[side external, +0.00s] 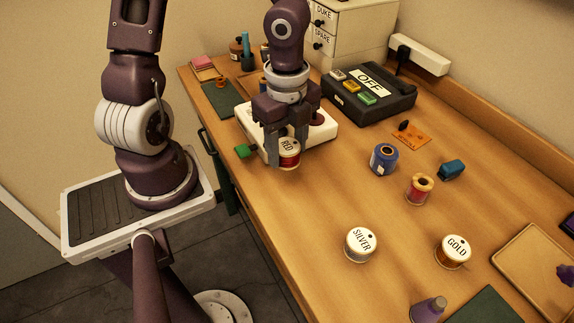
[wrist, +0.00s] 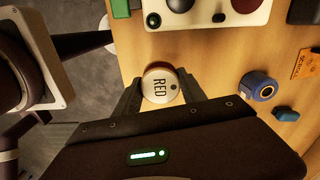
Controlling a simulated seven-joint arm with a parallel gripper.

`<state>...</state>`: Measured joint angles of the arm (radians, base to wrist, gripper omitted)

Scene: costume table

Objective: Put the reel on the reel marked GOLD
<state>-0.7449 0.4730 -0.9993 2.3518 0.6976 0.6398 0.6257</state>
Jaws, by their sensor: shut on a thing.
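My gripper (side external: 287,150) is shut on a reel with a white top marked RED (side external: 289,147). The RED reel (wrist: 160,84) sits between the two fingers in the wrist view, its label facing up. It is near the table's left edge, in front of the white box; I cannot tell whether it touches the table. The reel marked GOLD (side external: 454,251) stands upright at the right front of the table, well apart from my gripper, with a white top and nothing on it. The reel marked SILVER (side external: 360,244) stands to its left.
A white box (side external: 326,130) is beside my gripper.

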